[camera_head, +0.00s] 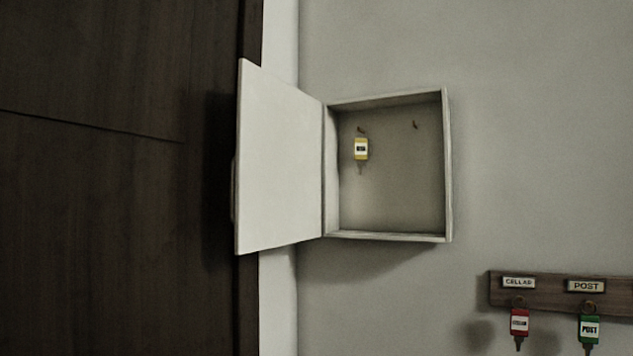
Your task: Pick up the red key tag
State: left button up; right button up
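The red key tag (520,324) hangs at the lower right. It hangs under the "CELLAR" label (518,283) on a dark wooden key rail (552,290) on the wall. It has a white label, and its key hangs below it. Neither of my grippers shows in the head view, so nothing is seen touching the tag.
A green key tag (590,328) hangs right of the red one, under the "POST" label (586,286). An open white wall cabinet (447,165) holds a yellow key tag (361,149) and a bare hook (415,125). Its door (280,165) swings left, near dark wooden panelling (120,200).

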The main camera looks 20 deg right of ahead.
aim_at(520, 319)
jog(key=z, duration=1.5)
